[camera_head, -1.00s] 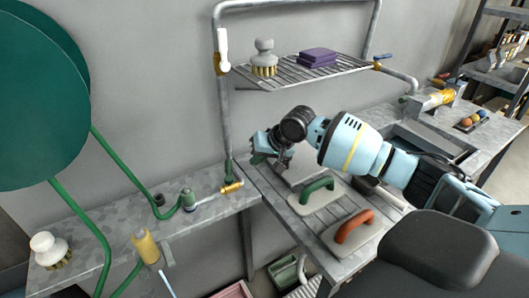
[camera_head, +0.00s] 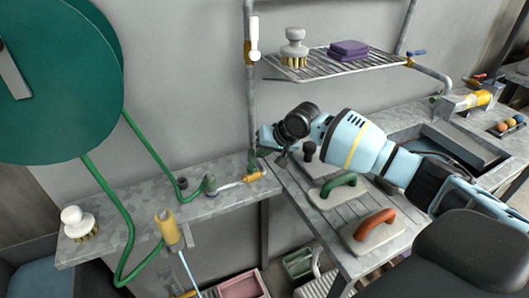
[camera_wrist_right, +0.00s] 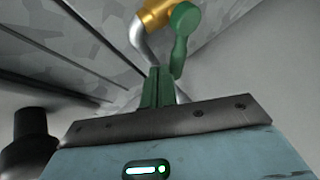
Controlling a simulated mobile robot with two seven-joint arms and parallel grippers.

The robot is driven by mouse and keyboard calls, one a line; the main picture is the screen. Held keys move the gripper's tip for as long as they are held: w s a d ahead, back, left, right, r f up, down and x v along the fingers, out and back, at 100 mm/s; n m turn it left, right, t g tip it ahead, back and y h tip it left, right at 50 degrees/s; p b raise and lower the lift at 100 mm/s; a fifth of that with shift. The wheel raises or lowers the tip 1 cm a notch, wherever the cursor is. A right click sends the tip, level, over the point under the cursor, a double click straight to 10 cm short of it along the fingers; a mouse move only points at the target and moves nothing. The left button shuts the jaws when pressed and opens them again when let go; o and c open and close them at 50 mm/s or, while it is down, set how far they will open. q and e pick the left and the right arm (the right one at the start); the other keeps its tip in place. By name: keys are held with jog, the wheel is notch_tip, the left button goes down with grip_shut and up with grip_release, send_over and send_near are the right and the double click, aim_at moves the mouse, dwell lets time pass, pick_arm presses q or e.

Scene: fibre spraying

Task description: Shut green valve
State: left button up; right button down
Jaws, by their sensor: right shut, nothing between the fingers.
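The green valve has a green lever handle (camera_head: 252,160) and a brass body (camera_head: 255,176), low on the metal pipe at the back end of the left worktop. In the right wrist view the lever (camera_wrist_right: 182,38) hangs from the brass body (camera_wrist_right: 156,14), just beyond my fingers. My right gripper (camera_head: 264,141) is close to the right of the lever in the head view. Its green fingers (camera_wrist_right: 158,88) are together and empty. The lever's lower end looks very near the fingertips; I cannot tell whether they touch. My left gripper is out of view.
The metal pipe (camera_head: 252,105) rises beside my gripper, with a white-handled valve (camera_head: 254,32) higher up. A wire shelf (camera_head: 335,66) overhangs the bench. Green-handled (camera_head: 338,190) and orange-handled (camera_head: 374,230) trowels lie below my arm. A green hose (camera_head: 150,150) runs to the left worktop.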

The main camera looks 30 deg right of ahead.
jog(key=shift+w+a+f+n+g+y+b, duration=0.1)
jog(key=shift+w+a+n+g+y+b, duration=0.25)
jog(key=shift+n, duration=0.35)
jog(key=shift+w+a+f+n+g+y+b, duration=0.15)
jog(key=shift+w+n+y, duration=0.25)
jog(key=shift+n, duration=0.3)
jog(key=shift+a+r, duration=0.1)
jog(key=shift+a, duration=0.05)
jog(key=shift+w+a+r+n+y, duration=0.15)
jog(key=shift+n+y, duration=0.1)
jog(key=shift+n, duration=0.15)
jog(key=shift+w+a+p, duration=0.1)
jog(key=shift+p, duration=0.25)
